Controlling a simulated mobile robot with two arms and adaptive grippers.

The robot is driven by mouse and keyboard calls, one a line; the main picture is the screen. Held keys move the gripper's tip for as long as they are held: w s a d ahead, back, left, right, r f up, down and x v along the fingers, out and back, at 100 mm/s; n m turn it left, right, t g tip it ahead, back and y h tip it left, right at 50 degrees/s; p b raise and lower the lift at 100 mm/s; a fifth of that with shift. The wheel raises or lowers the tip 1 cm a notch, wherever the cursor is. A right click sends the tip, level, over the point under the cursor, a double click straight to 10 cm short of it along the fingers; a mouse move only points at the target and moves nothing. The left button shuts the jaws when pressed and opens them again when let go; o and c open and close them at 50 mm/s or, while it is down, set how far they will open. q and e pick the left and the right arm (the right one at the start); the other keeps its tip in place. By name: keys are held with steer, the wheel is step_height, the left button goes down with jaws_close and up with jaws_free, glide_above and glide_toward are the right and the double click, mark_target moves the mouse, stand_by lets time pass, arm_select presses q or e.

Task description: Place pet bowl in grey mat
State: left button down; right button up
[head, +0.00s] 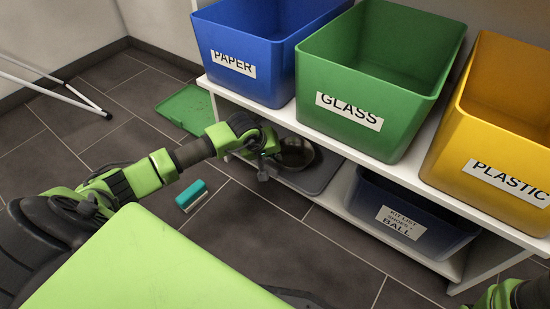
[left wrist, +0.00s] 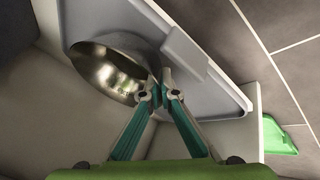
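The pet bowl (head: 298,150) is a shiny metal bowl at the left end of the low shelf in the head view. It also shows in the left wrist view (left wrist: 108,72), with its hollow inside in sight. The grey mat (head: 318,177) has a raised rim and lies on the lower shelf, beneath the bowl. The mat also shows in the left wrist view (left wrist: 222,98). My left gripper (left wrist: 158,94) is shut on the bowl's rim. I cannot tell whether the bowl touches the mat. My right gripper is out of view.
Blue paper (head: 255,80), green glass (head: 340,125) and yellow plastic (head: 485,150) bins stand on the upper shelf, close above. A dark blue bin (head: 375,225) stands on the lower shelf. A green tray (head: 185,108) and a teal-and-white object (head: 190,197) lie on the floor.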

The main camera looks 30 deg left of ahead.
arm_select(q)
steer(key=shift+w+a+f+b, duration=0.35)
steer(key=shift+w+f+b, duration=0.25)
steer(key=shift+w+a+f+b, duration=0.35)
steer(key=shift+w+f+b, duration=0.2)
steer(key=shift+a, duration=0.1)
steer(key=shift+r, duration=0.1)
steer(key=c, duration=2.3)
jaws_free()
steer(key=shift+f, duration=0.2)
steer(key=shift+r, duration=0.1)
